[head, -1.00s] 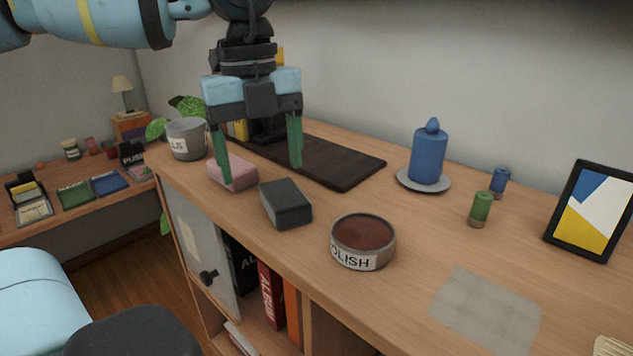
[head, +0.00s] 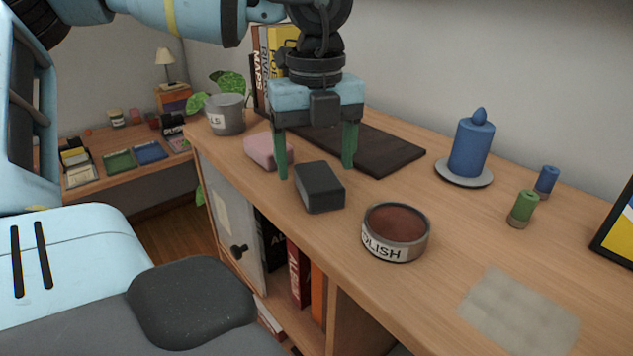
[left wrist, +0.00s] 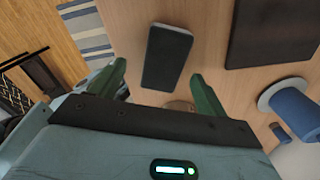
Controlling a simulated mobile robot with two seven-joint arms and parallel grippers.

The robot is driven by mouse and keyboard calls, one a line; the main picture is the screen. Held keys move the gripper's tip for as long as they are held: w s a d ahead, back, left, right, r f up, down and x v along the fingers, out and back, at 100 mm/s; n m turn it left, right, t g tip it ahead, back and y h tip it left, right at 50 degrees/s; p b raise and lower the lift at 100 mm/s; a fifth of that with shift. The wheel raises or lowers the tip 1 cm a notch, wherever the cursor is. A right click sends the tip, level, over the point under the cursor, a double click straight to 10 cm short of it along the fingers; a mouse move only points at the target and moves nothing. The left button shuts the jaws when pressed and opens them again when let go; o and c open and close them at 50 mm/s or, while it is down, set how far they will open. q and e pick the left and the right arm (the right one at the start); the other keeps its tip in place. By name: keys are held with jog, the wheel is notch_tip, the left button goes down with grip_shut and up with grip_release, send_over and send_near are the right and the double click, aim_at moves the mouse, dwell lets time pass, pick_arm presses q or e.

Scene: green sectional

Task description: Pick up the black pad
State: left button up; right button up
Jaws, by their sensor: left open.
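The black pad (head: 320,186) is a small dark block lying on the wooden shelf top, near its front edge. It also shows in the left wrist view (left wrist: 166,57), ahead of and between the fingers. My left gripper (head: 315,170) has green fingers pointing down and is open and empty. In the head view it hangs above and slightly behind the pad, with the fingers apart. In the left wrist view the gripper (left wrist: 157,85) also shows open, with nothing between its fingertips touching them. My right gripper is not in view.
A pink block (head: 262,151) lies just left of the pad. A polish tin (head: 396,232) stands to its right. A dark flat board (head: 385,153) lies behind. A blue candle (head: 471,147), a green bottle (head: 522,208) and a plant pot (head: 226,114) stand farther off.

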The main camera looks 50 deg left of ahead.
aim_at(318, 175)
pick_arm(q)
jog(key=f, duration=0.3)
jog(key=shift+w, duration=0.3)
jog(key=shift+f, duration=0.35)
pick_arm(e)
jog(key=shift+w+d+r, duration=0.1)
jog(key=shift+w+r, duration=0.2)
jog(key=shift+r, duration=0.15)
